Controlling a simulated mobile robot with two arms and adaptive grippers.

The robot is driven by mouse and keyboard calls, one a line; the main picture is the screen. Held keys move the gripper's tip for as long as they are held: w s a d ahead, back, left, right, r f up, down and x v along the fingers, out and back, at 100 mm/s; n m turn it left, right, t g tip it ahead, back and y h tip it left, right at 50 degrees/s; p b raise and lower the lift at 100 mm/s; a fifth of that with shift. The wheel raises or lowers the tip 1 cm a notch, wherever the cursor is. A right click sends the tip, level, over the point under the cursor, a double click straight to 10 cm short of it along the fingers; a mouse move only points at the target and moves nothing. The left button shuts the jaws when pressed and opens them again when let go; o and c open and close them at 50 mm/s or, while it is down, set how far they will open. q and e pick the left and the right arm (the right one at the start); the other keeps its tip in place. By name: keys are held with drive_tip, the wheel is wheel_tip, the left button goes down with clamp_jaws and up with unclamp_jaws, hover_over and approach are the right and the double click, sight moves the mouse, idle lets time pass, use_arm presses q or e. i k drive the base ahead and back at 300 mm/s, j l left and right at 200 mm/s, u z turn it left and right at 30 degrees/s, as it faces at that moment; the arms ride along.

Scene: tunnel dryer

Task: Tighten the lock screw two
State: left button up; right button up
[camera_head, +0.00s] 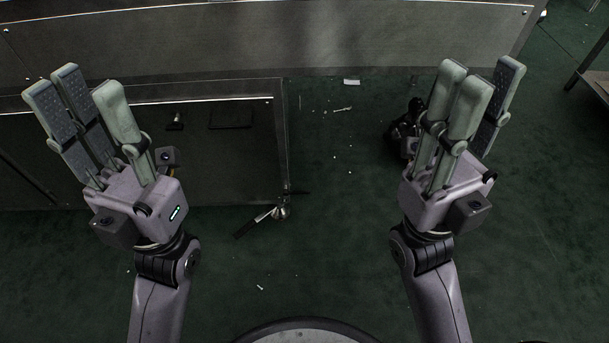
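No lock screw can be made out for certain in the head view. My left gripper (85,92) is open and empty, fingers pointing up the picture, in front of a dark metal panel on the left. My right gripper (470,82) is open and empty, over the green floor on the right. A tool with a dark handle and a shiny metal head (262,217) lies on the floor between the arms. A small dark knob-like part (176,121) is on the dark panel, right of my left gripper; I cannot tell what it is.
A long grey metal machine side (330,40) runs across the back. The dark panel (240,160) has a bright edge. A black object (403,128) is partly hidden behind my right gripper. Small white bits and a white tag (351,82) lie on the green floor. The middle floor is mostly free.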

sight(287, 192)
drive_tip(key=l+u, duration=0.15)
drive_tip(key=u, duration=0.2)
drive_tip(key=l+u, duration=0.1)
drive_tip(key=u, duration=0.3)
drive_tip(key=l+u, duration=0.15)
drive_tip(key=u, duration=0.2)
drive_tip(key=l+u, duration=0.15)
drive_tip(key=l, duration=0.2)
drive_tip(key=k+l+u, duration=0.15)
drive_tip(key=l, duration=0.25)
drive_tip(key=l+u, duration=0.1)
drive_tip(key=l, duration=0.25)
drive_tip(key=k+l+u, duration=0.15)
drive_tip(key=l, duration=0.2)
drive_tip(key=k+l+u, duration=0.15)
drive_tip(key=l, duration=0.15)
drive_tip(key=i+l, duration=0.25)
drive_tip(key=l, duration=0.15)
